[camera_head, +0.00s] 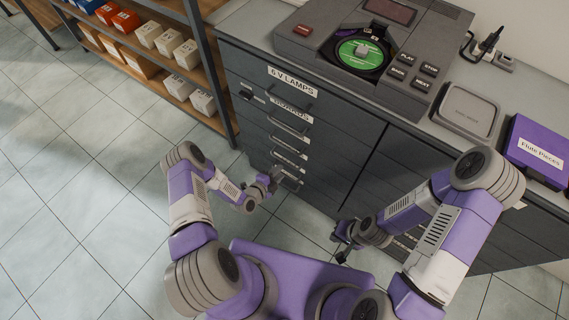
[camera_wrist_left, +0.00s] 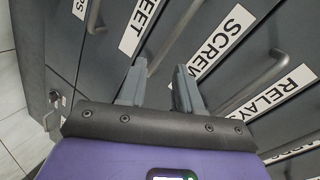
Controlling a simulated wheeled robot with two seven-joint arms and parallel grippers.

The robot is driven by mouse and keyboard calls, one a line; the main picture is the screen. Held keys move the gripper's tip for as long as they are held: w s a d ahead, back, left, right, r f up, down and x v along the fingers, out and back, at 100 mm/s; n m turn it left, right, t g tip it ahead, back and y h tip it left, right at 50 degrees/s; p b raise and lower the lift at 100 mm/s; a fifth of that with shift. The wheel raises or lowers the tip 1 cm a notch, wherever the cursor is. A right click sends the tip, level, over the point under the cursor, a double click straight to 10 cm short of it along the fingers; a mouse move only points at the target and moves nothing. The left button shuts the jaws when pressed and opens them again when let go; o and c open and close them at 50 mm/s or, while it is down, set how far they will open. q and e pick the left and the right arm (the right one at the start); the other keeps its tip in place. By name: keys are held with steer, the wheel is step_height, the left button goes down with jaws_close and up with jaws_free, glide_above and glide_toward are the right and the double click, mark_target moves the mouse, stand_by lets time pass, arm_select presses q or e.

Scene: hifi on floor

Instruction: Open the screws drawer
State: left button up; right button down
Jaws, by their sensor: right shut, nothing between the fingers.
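The screws drawer is in the grey cabinet; its white "SCREWS" label (camera_wrist_left: 222,40) shows in the left wrist view, with a grey bar handle (camera_wrist_left: 255,82) just below it in reading direction. The drawer looks shut. My left gripper (camera_wrist_left: 158,88) is open; its fingertips point at the drawer fronts, left of the screws handle. The end of the neighbouring drawer's handle (camera_wrist_left: 172,35) shows between the tips; I cannot tell the depth gap. In the head view my left gripper (camera_head: 274,178) is beside the lower drawers. My right gripper (camera_head: 341,246) is shut and empty, low before the cabinet.
Other closed drawers carry labels such as "6 V LAMPS" (camera_head: 292,80) and "RELAYS" (camera_wrist_left: 285,93). A grey player (camera_head: 330,62) and a purple box (camera_head: 538,150) stand on the countertop. A shelf (camera_head: 228,120) with small boxes stands left. The tiled floor at left is clear.

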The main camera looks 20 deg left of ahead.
mark_target(285, 162)
arm_select(q)
steer(key=w+m+b, duration=0.1)
steer(key=w, duration=0.1)
steer(key=w+f+m+t+b, duration=0.1)
steer(key=w, duration=0.2)
steer(key=w+d+f+m+t+b, duration=0.1)
steer(key=w, duration=0.1)
steer(key=shift+w+f+m, duration=0.2)
steer(key=shift+m, duration=0.2)
jaws_close()
